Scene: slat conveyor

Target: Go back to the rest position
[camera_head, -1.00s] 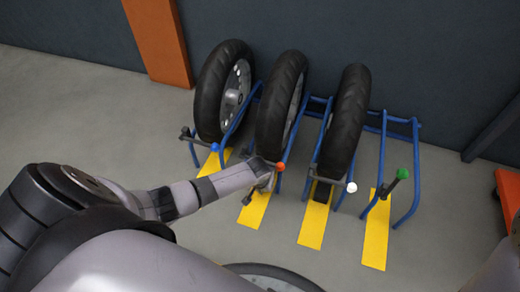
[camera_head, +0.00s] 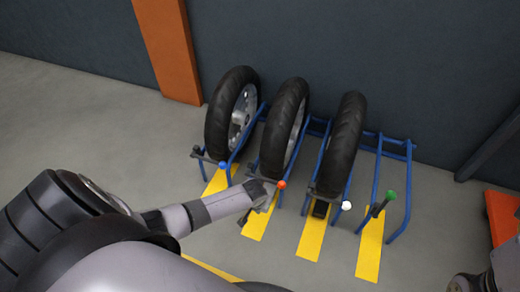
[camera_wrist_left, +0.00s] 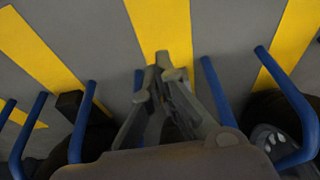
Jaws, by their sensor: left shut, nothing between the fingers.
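My left gripper (camera_head: 262,196) reaches in from the left and sits low in front of the middle wheel, close beside the lever with the red knob (camera_head: 282,185). I cannot tell whether it touches that lever. In the left wrist view its fingers (camera_wrist_left: 165,75) are together and empty, over a yellow floor stripe (camera_wrist_left: 158,25) and between blue rack tubes (camera_wrist_left: 220,90). At the lower right of the head view only a part of my right arm shows; its gripper fingers do not show.
A blue rack (camera_head: 398,146) holds a left wheel (camera_head: 222,115), a middle wheel (camera_head: 278,130) and a right wheel (camera_head: 343,140); its rightmost bay is empty. Other levers have blue (camera_head: 223,165), white (camera_head: 346,205) and green (camera_head: 391,195) knobs. An orange post (camera_head: 165,50) stands behind.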

